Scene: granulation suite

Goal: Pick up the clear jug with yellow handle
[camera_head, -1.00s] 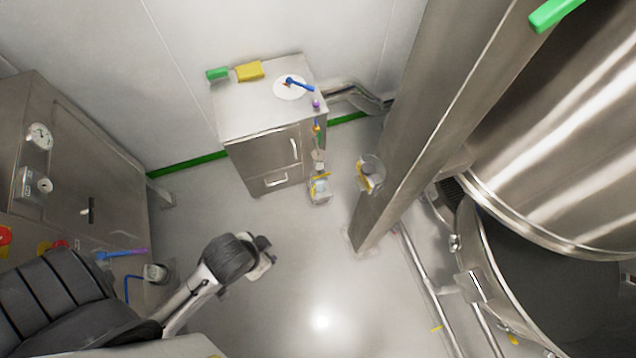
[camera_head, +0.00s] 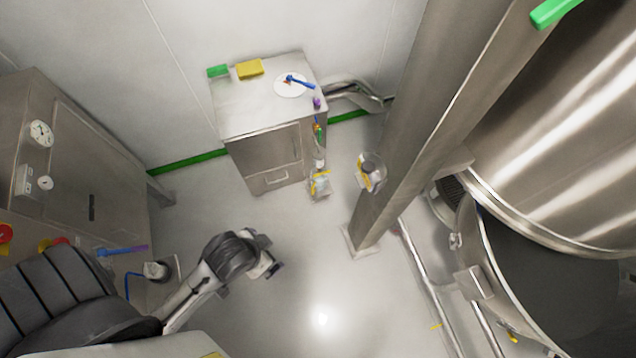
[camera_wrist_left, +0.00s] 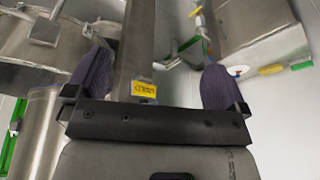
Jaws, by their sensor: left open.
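A clear container with yellow on it (camera_head: 320,184), which looks like the jug, is low beside the right side of the steel cabinet. A second clear, rounded container with a yellow part (camera_head: 369,172) is beside the steel column; which one is the named jug is hard to tell at this size. My left gripper (camera_head: 268,262) is in front of the cabinet, below and left of both containers, touching neither. My right gripper is not in view.
The steel cabinet (camera_head: 262,150) carries a green block, a yellow block (camera_head: 249,69) and a blue-handled tool on a white disc. The steel column (camera_head: 425,125) and large vessel (camera_head: 560,130) fill the right side.

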